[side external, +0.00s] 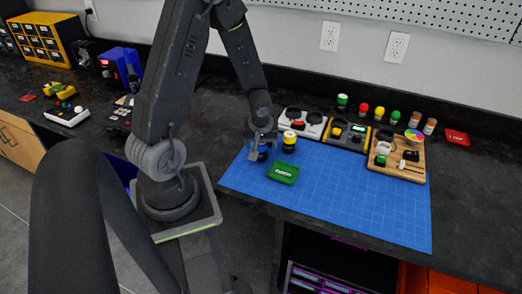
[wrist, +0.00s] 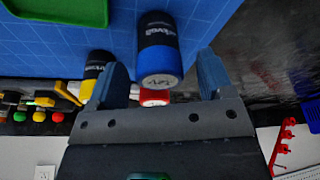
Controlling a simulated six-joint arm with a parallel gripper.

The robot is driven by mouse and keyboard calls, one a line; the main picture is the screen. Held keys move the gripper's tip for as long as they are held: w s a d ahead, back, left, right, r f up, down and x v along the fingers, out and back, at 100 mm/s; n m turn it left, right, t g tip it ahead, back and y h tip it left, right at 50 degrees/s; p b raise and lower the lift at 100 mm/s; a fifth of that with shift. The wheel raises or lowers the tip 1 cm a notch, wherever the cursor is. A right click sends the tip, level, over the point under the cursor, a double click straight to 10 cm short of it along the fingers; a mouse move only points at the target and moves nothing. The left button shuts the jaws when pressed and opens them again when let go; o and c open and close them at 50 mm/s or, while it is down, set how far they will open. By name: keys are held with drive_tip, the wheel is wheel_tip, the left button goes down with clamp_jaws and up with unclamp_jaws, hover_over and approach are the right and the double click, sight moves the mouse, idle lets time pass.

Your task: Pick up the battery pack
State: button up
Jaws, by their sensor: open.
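In the wrist view, a blue cylindrical battery pack (wrist: 158,65) with a black label and a marked end shows between my two open fingers, with a gap on each side. A yellow and black one (wrist: 92,75) is just outside the left finger. A red one (wrist: 154,97) is mostly hidden behind the blue one and my gripper. In the side view, my gripper (side external: 262,146) is low over the mat's back left, beside the yellow and black cylinder (side external: 289,142). The blue pack is mostly hidden there by the fingers. My gripper (wrist: 163,70) holds nothing.
A green tray (side external: 283,173) lies in front of my gripper on the blue mat (side external: 350,205). Charger-like units (side external: 347,134) and a wooden board (side external: 411,172) stand to the right. Small coloured jars line the back. The mat's front right is clear.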

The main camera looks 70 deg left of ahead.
drive_tip(key=shift+x, duration=1)
drive_tip(key=shift+c, duration=0.5)
drive_tip(key=c, duration=1)
drive_tip(key=shift+r, duration=0.15)
